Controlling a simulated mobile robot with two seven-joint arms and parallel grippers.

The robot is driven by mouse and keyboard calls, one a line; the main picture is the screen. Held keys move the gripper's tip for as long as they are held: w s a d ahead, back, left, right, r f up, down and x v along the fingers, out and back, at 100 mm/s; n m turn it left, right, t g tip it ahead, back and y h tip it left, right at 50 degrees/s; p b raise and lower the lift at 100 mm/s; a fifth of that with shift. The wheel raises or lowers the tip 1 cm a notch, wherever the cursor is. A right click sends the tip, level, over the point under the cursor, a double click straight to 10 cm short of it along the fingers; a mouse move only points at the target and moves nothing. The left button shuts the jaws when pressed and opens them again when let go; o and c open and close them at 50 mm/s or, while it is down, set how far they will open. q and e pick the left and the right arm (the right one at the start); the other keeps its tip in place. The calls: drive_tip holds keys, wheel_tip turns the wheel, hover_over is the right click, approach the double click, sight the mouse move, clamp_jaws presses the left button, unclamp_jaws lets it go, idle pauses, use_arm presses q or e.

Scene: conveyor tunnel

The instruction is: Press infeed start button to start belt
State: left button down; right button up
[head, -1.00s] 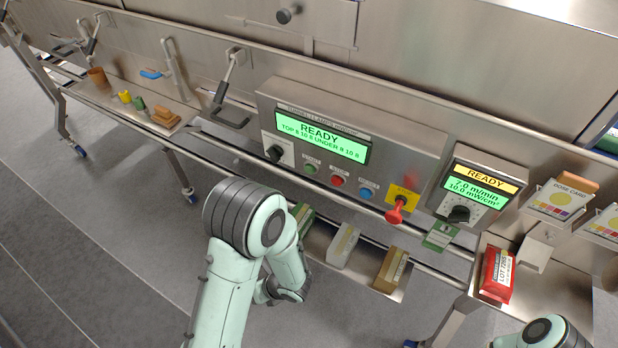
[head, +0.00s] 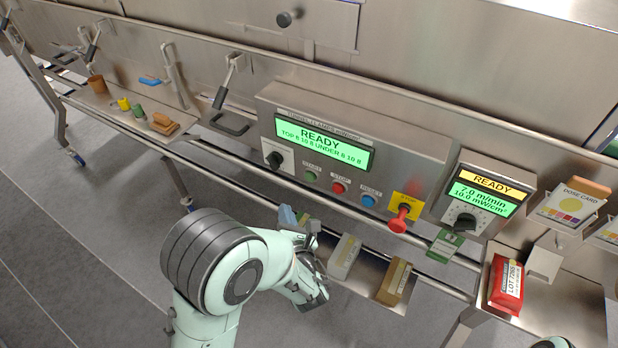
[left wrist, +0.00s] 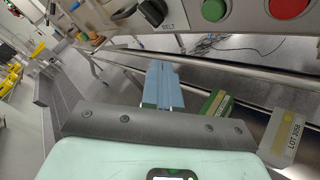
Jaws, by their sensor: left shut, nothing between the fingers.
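The green START button (head: 311,175) sits on the front of the steel control panel, left of the red STOP button (head: 339,187) and the blue RESET button (head: 368,200). In the left wrist view the green button (left wrist: 214,10) is at the top edge, partly cut off. My left gripper (head: 287,214) is shut and empty, its blue fingers below and in front of the panel, apart from the button. The fingers also show in the left wrist view (left wrist: 163,82). The panel display (head: 321,143) reads READY. My right gripper is out of view.
A black BELT knob (head: 274,159) is left of the green button. A red stop knob (head: 399,219) sticks out at right. Boxes (head: 344,256) lie on a lower shelf beside my left gripper. A rail (head: 250,190) runs below the panel.

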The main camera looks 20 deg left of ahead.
sight(310, 176)
use_arm(q)
drive_tip(key=w, duration=0.8)
drive_tip(key=shift+w+d+p, duration=0.3)
drive_tip(key=shift+d, duration=0.05)
drive_tip(key=shift+w, duration=0.1)
idle(1.7)
drive_tip(key=shift+w, duration=0.35)
drive_tip(key=shift+w+p, duration=0.4)
drive_tip(key=shift+w, duration=0.1)
idle(0.6)
drive_tip(key=shift+s, duration=0.95)
drive_tip(key=shift+s, duration=0.1)
